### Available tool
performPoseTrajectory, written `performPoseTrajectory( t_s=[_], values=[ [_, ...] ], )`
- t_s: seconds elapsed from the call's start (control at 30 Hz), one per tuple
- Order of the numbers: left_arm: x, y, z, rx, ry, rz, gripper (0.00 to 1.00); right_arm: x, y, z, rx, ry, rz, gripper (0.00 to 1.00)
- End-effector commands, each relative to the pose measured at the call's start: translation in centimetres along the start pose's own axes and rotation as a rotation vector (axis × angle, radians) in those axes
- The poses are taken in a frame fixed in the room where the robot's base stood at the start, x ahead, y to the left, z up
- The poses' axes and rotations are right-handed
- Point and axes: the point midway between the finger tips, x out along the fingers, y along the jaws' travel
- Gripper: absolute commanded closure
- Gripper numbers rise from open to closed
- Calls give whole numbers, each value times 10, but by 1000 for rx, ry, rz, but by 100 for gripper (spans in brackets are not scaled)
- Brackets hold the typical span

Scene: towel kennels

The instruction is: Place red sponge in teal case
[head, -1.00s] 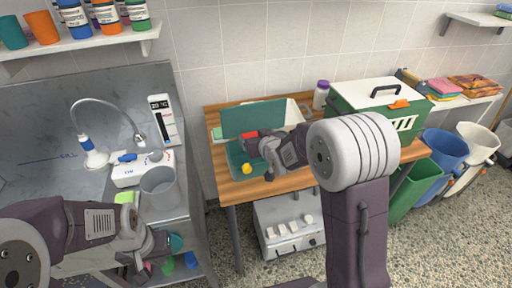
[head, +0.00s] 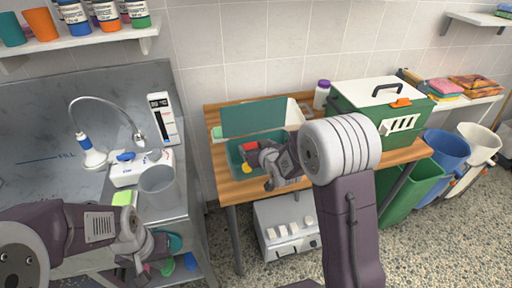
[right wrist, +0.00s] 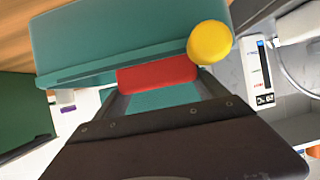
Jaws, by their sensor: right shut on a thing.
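The teal case (head: 235,157) stands open on the wooden table, its lid (head: 253,119) raised at the back. My right gripper (head: 252,151) is shut on the red sponge (head: 250,146) and holds it over the case opening, in front of the lid. In the right wrist view the red sponge (right wrist: 157,77) lies across between the two fingers, with a teal panel of the case (right wrist: 115,35) beyond it. My left gripper (head: 168,243) is low at the left by the sink unit; its jaws are unclear.
A yellow round thing (head: 246,168) is close by the right gripper at the case; whether it touches is unclear. A green carrier with a white top (head: 378,110) and a purple-capped bottle (head: 321,95) stand to the right.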

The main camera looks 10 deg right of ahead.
Motion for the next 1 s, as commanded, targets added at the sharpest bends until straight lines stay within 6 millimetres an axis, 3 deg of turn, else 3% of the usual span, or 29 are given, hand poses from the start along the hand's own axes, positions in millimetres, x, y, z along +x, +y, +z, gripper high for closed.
performPoseTrajectory(
  t_s=[0.03,0.07,0.1,0.33,0.47,0.57,0.8,0.87,1.0],
  values=[
    [-1,0,0,0,0,0,100,0,0,-1,0,1,0,55],
    [-1,0,0,0,0,0,100,0,0,-1,0,0,0,9],
    [-1,0,0,0,0,0,100,0,0,-1,0,0,0,0],
    [-2,0,0,0,0,0,100,-1,0,-2,0,0,0,0],
    [-19,0,-2,0,0,0,100,-8,0,-17,0,1,0,0],
    [-12,0,-1,0,0,0,100,-29,0,-13,0,3,0,0],
    [-12,0,-1,0,0,0,100,-101,0,-12,-1,6,0,0],
    [5,0,0,0,0,0,100,-103,0,-8,1,9,-2,0],
    [17,0,2,0,0,0,100,-116,0,-9,1,5,-2,0]
  ],
)
